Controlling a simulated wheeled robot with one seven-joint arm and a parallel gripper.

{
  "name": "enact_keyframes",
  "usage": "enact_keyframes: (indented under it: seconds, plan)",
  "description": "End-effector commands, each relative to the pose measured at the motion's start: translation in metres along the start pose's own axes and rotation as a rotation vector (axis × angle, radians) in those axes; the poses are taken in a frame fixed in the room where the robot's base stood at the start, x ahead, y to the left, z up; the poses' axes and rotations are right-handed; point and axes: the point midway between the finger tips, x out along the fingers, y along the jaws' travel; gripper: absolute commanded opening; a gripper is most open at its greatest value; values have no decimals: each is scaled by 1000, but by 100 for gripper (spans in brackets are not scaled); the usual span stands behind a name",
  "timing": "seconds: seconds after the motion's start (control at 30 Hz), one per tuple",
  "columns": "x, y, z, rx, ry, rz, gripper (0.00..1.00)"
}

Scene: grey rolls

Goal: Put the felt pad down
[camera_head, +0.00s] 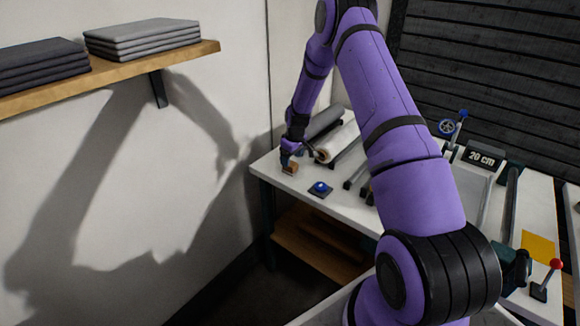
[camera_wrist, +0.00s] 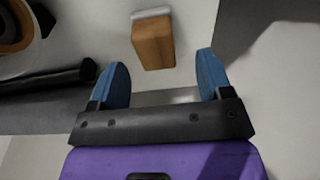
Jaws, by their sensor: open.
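The felt pad appears to be the small orange-brown block with a pale grey layer along one edge (camera_wrist: 153,45). It is on the white worktable (camera_head: 277,178), near the table's left edge, and shows small in the head view (camera_head: 291,169). My gripper (camera_wrist: 162,68) is open, with its two blue fingers apart and nothing between them. The block lies just beyond the fingertips, roughly in line with the gap. In the head view my gripper (camera_head: 288,157) is low over the table at the block, partly hiding it.
A grey roll (camera_head: 325,121) and a white roll (camera_head: 338,142) lie right of my gripper; a roll also shows at left in the wrist view (camera_wrist: 25,45). A blue button (camera_head: 320,187) is at the front edge. The wall is close on the left.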

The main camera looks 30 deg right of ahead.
Motion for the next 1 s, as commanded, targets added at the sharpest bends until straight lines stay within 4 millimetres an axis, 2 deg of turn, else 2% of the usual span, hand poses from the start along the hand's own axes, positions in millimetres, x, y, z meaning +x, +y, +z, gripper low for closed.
enact_keyframes:
  seconds: [0.03, 0.2, 0.47, 0.57, 0.67, 0.83, 1.0]
  plan:
    - [-13, 1, 0, 1, 2, 3, 72]
    - [-43, 2, 0, 2, 3, 5, 72]
    - [-66, 2, 0, 1, 2, 5, 72]
    - [-82, -2, -2, 3, 8, 12, 72]
    - [-113, -13, -6, 9, 15, 24, 72]
    - [-185, -44, -6, 32, 35, 51, 72]
    - [-253, -79, 4, 62, 58, 76, 72]
